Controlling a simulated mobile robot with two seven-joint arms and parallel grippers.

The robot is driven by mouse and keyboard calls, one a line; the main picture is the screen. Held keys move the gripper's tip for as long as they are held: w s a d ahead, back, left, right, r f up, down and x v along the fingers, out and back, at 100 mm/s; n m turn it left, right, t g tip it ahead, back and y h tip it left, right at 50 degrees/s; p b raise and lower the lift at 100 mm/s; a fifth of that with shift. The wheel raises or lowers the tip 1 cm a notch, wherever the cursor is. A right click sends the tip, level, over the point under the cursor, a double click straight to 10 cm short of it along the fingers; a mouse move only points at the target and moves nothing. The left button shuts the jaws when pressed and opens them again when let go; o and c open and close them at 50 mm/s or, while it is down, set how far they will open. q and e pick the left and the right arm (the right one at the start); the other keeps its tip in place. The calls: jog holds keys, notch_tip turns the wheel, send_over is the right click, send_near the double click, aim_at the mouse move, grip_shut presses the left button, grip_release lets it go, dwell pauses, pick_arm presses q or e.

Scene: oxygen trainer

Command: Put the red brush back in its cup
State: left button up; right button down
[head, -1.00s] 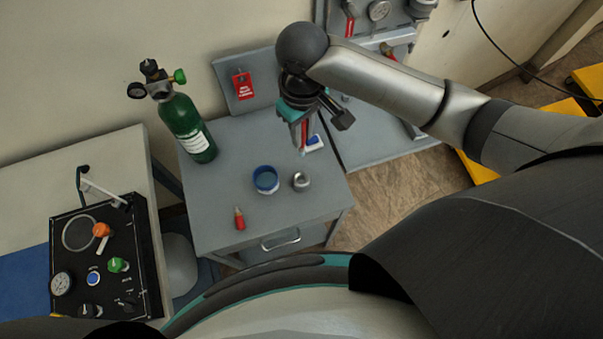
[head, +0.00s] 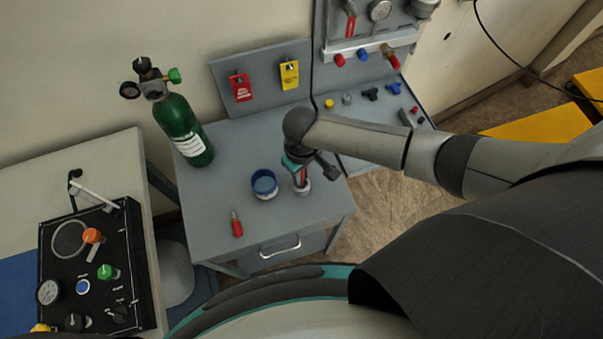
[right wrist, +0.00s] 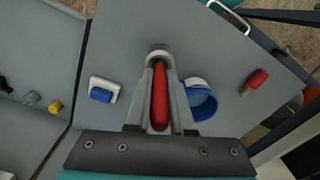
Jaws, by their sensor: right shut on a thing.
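My right gripper (head: 300,177) is shut on the red brush (right wrist: 160,95) and holds it by its red handle, with the brush pointing down. My left gripper is not in view.
A separate red-handled item (head: 237,224) lies near the cart's front. A blue-and-white item (right wrist: 102,91) lies nearby. A green cylinder (head: 184,130) stands at the back left.

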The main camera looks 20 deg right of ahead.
jog(key=shift+f, duration=0.2)
jog(key=c, duration=1.2)
grip_release()
jog(key=shift+f, duration=0.1)
jog(key=shift+c, duration=0.2)
jog(key=o, duration=0.5)
jog(key=shift+c, duration=0.2)
notch_tip(320, 180, up, 12)
jog(key=shift+r+p, duration=0.15)
jog(key=shift+p, duration=1.05)
